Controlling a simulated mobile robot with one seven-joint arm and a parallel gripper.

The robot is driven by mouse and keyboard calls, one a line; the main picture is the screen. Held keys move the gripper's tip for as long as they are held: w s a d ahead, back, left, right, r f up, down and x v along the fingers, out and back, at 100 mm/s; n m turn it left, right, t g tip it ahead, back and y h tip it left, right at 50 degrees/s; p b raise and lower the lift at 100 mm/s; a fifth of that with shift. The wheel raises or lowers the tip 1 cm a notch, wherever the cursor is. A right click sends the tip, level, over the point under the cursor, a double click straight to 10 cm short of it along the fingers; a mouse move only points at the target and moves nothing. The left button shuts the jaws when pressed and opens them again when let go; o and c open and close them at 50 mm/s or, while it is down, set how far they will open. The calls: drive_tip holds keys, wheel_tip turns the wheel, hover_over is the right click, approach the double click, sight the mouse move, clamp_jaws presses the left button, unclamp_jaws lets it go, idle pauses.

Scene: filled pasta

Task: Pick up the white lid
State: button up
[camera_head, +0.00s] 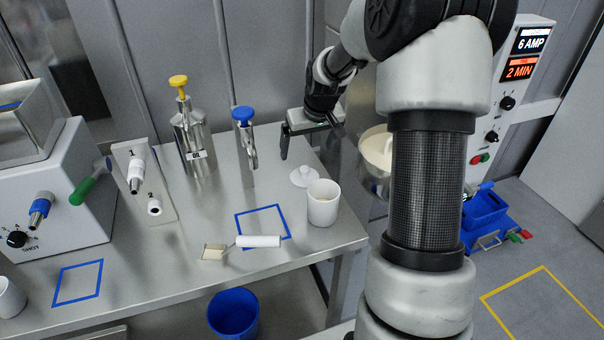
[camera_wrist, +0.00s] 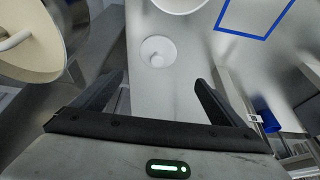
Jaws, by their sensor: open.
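The white lid (camera_head: 304,176) is a small round disc with a knob. It lies on the steel table just behind a white cup (camera_head: 323,203). In the wrist view the lid (camera_wrist: 158,51) lies beyond my fingertips, roughly centred between them. My gripper (camera_head: 308,138) is above the table near the lid, apart from it. In the wrist view my gripper (camera_wrist: 158,82) has its two black fingers spread wide, with nothing between them.
A blue-topped dispenser (camera_head: 244,130) and a yellow-topped one (camera_head: 188,130) stand left of my gripper. A pot (camera_head: 377,152) is to the right. A white-handled scraper (camera_head: 258,241) lies across a blue taped square (camera_head: 262,209). A blue bin (camera_head: 233,312) is below.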

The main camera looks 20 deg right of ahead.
sight(305, 168)
drive_tip(key=x, duration=0.6)
drive_tip(key=shift+w+f, duration=0.2)
drive_tip(key=shift+f, duration=0.15)
drive_tip(key=shift+d+x, duration=0.2)
drive_tip(key=shift+x, duration=1.1)
drive_tip(key=shift+d+x, duration=0.15)
drive_tip(key=shift+x, duration=1.15)
drive_tip(key=shift+s, duration=0.15)
drive_tip(key=c, duration=1.1)
